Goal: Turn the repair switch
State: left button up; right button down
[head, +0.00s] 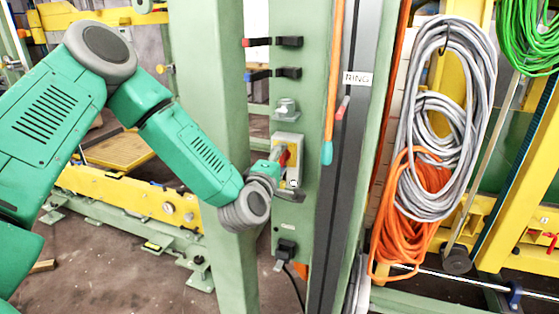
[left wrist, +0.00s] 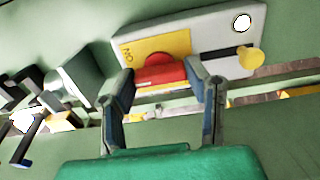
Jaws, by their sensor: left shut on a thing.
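The repair switch is a red knob (left wrist: 158,70) on a yellow plate, set on a grey switch box (left wrist: 215,30). The box (head: 293,142) is mounted on a green post in the head view, and the knob shows there as a small red patch. My left gripper (left wrist: 160,80) is at the front of the box, with one finger on each side of the red knob, shut on it. In the head view the left gripper (head: 281,166) partly covers the knob and the lower box. The plate's lettering is partly hidden by a finger. My right gripper is not in view.
A yellow knob (left wrist: 251,57) sticks out near a finger. Black brackets with red (head: 257,42) and blue (head: 258,75) ends are above the box. Grey (head: 483,110) and orange (head: 401,235) cable coils hang at right. A black socket (head: 286,249) is below.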

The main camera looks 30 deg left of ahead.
pick_arm(q)
jog(key=shift+s+d+f, duration=0.15)
jog(key=shift+d+f, duration=0.05)
jog(key=shift+f, duration=0.15)
jog(key=o, duration=1.2)
jog(key=shift+c, duration=0.2)
jog(key=shift+d+r, duration=0.1)
jog(key=shift+d, duration=0.05)
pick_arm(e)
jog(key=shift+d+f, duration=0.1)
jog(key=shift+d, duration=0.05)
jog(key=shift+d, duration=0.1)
pick_arm(q)
jog(key=shift+r, duration=0.1)
jog(key=shift+s, duration=0.2)
jog(key=v, duration=1.1)
jog(key=shift+s, duration=0.15)
